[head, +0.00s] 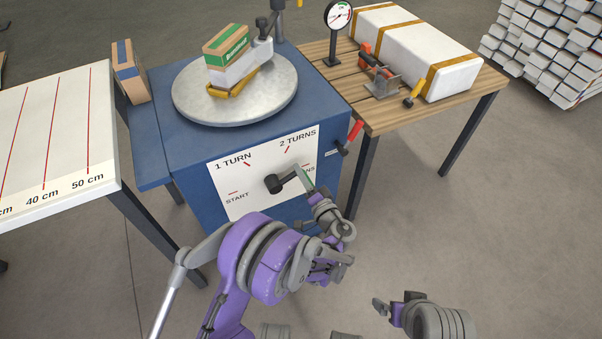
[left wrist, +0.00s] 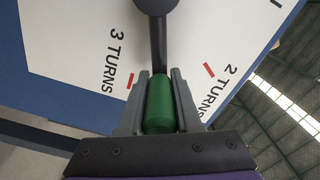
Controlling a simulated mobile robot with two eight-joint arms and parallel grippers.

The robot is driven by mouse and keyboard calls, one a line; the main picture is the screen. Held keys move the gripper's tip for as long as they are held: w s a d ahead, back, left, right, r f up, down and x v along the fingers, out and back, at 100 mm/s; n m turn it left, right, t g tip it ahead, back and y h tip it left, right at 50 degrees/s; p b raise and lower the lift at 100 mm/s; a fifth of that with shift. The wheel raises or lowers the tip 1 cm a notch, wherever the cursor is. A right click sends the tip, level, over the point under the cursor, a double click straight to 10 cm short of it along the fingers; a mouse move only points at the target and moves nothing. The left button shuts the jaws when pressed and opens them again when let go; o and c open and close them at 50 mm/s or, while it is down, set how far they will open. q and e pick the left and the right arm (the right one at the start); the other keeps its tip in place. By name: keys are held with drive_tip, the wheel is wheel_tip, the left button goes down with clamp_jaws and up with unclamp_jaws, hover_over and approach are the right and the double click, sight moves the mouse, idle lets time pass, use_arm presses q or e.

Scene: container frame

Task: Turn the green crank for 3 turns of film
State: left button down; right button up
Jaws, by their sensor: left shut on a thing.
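The green crank handle (left wrist: 160,105) sits between the two fingers of my left gripper (left wrist: 159,100), which is shut on it. In the head view the green handle (head: 308,180) shows only partly above my left gripper (head: 315,196). The dark crank arm (head: 290,178) runs from its hub (head: 272,185) to the right and slightly up. The white dial plate (head: 230,182) reads START, 1 TURN, 2 TURNS and a partly hidden third label. In the wrist view the crank arm lies between the 2 TURNS and 3 TURNS marks. My right gripper (head: 390,306) is low and away from the crank.
The blue machine (head: 180,140) carries a round turntable (head: 185,95) with a boxed load (head: 228,52). A red lever (head: 354,132) sticks out at its right side. A wooden table (head: 395,115) stands right, a white measuring table (head: 60,110) left.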

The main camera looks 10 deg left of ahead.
idle(0.3)
use_arm(q)
drive_tip(key=c, duration=0.6)
unclamp_jaws()
drive_tip(key=p+v, duration=0.1)
drive_tip(key=v, duration=0.9)
drive_tip(key=shift+s+d, duration=0.25)
drive_tip(key=shift+s, duration=0.1)
drive_tip(key=shift+f, duration=0.1)
